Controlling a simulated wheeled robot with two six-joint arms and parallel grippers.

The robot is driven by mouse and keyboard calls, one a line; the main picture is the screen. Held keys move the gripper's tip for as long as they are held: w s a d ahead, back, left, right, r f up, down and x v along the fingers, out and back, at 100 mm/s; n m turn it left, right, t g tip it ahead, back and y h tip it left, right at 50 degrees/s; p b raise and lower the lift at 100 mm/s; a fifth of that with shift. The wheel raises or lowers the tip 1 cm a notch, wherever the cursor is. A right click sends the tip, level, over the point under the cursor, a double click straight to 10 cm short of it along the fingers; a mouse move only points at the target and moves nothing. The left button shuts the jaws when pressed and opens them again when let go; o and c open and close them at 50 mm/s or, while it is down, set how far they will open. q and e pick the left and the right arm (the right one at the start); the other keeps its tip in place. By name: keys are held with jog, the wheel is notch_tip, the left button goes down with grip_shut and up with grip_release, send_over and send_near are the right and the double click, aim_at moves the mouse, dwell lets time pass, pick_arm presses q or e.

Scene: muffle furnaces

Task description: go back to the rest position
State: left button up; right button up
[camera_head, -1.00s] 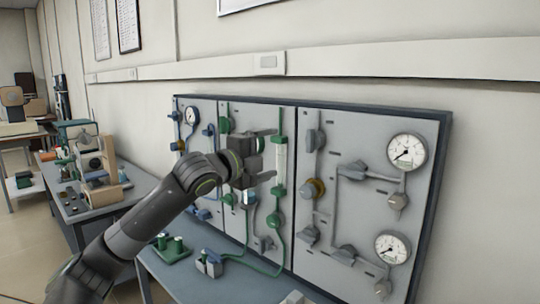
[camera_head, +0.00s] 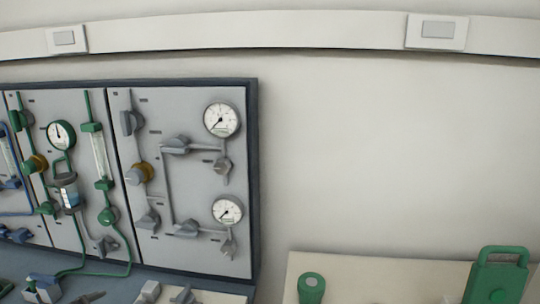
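Neither of my grippers nor my arms shows in the head view. The grey gas panel (camera_head: 192,215) stands against the wall at the left, with its dark frame. It carries an upper white gauge (camera_head: 221,119), a lower white gauge (camera_head: 227,211), and a green-rimmed gauge (camera_head: 61,135). A green flow tube (camera_head: 99,155) and a brass-coloured knob (camera_head: 143,173) are also on it. Several grey and green valves sit along its pipes.
A blue-grey bench (camera_head: 120,283) runs below the panel with small fittings on it. At the lower right a pale surface (camera_head: 390,275) bears a green cylinder (camera_head: 311,288) and a green handled object (camera_head: 497,277). Wall trunking (camera_head: 250,37) crosses above. The wall between is bare.

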pick_arm(q)
jog(key=s+d+f+n+g+y, duration=0.15)
jog(key=s+f+n, duration=0.3)
jog(key=s, duration=0.45)
jog(key=s+d+f+n+g, duration=0.1)
jog(key=s+f+n+g, duration=0.3)
jog(key=s, duration=0.5)
jog(key=s+d+f+n+g+y, duration=0.1)
jog(key=s+d+f+n+g, duration=0.15)
jog(key=s+f, duration=0.5)
notch_tip(320, 180, down, 23)
jog(key=s+a, duration=0.1)
jog(key=a, duration=0.1)
jog(key=s+d+f+g+h, duration=0.1)
jog(key=s+f, duration=1.4)
jog(key=f, duration=0.1)
jog(key=shift+s+f+g, duration=0.15)
jog(key=shift+s+g, duration=0.1)
jog(key=shift+g, duration=0.15)
